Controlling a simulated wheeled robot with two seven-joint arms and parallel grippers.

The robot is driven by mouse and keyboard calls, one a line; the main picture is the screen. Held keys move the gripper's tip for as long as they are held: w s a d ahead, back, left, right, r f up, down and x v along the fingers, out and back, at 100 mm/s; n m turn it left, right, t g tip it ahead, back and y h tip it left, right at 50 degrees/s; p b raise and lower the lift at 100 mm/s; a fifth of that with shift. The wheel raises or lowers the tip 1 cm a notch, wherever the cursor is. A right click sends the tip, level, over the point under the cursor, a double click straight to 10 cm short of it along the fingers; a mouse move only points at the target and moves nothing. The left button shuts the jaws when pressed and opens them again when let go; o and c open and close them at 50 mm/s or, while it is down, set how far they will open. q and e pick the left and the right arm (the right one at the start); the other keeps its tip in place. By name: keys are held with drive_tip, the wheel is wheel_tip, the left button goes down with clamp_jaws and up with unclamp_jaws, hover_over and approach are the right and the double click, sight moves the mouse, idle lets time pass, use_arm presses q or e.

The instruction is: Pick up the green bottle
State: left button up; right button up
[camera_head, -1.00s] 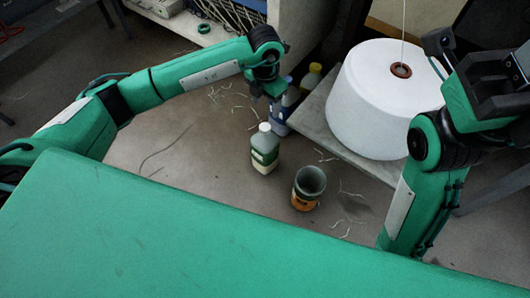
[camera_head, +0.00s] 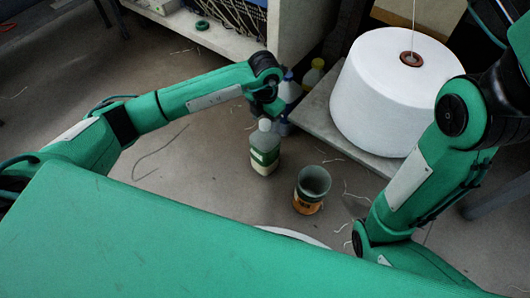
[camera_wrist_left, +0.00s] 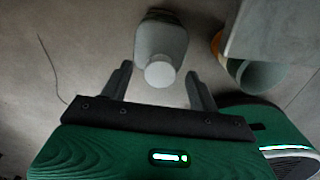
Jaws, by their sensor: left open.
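The green bottle (camera_head: 265,152) stands upright on the floor, pale with a green label and a white cap. My left gripper (camera_head: 267,108) is just above its cap in the head view and hides part of the top. In the left wrist view the bottle (camera_wrist_left: 160,35) is seen from above, its cap lying between the two spread fingers of the gripper (camera_wrist_left: 158,85). The fingers are open and hold nothing; I cannot tell how far above the cap they are. My right arm is at the right, and its gripper is not in view.
A grey cup with an orange band (camera_head: 313,183) stands close to the bottle's right. Behind are a blue bottle (camera_head: 289,88), a yellow bottle (camera_head: 314,74) and a large white spool (camera_head: 390,92) on a low slab (camera_head: 318,112). Loose threads litter the floor.

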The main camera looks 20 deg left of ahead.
use_arm(q)
wheel_tip(320, 180, down, 3)
drive_tip(key=shift+r+b, duration=0.2)
drive_tip(key=shift+b, duration=0.3)
drive_tip(key=shift+r, duration=0.1)
clamp_jaws()
